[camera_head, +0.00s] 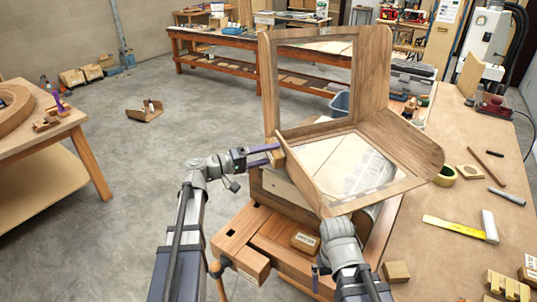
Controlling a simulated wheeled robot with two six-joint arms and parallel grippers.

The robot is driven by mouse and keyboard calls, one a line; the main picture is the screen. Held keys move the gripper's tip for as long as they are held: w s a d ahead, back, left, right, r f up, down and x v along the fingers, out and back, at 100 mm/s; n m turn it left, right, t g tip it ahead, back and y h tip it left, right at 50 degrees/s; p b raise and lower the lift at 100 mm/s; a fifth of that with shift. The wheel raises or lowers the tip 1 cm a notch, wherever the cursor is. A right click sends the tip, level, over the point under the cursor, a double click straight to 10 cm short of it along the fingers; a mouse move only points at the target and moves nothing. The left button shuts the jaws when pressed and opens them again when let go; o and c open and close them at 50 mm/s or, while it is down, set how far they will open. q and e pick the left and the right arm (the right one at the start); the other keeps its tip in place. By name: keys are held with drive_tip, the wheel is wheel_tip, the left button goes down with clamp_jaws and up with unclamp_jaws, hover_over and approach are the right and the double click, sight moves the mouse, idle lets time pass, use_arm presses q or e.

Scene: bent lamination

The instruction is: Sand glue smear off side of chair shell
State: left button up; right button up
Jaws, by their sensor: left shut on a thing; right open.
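The chair shell (374,75) is a bent wooden piece with cut-out openings in its upright back and its seat. It stands over the corner of the bench, tilted towards me. My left gripper (268,155) is shut on a small tan block, seemingly a sanding block (277,158), at the left side edge of the shell. I cannot tell whether the block touches the edge. My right gripper (338,226) is at the near edge of the seat, open, its fingertips hidden by the shell. I cannot make out a glue smear.
A wooden vise (240,245) sits at the bench's near left corner, with a small labelled block (305,242) beside it. Open floor lies to the left.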

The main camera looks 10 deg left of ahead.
sight(274, 161)
use_arm(q)
drive_tip(key=shift+s+d, duration=0.55)
drive_tip(key=shift+s, duration=0.3)
drive_tip(key=shift+s+d, duration=0.55)
drive_tip(key=shift+s, duration=0.25)
drive_tip(key=shift+w, duration=0.1)
drive_tip(key=shift+w+a, duration=0.6)
drive_tip(key=shift+w, duration=0.25)
drive_tip(key=shift+w+a, duration=0.6)
drive_tip(key=shift+w, duration=0.2)
drive_tip(key=shift+s, duration=0.1)
drive_tip(key=shift+v, duration=2.95)
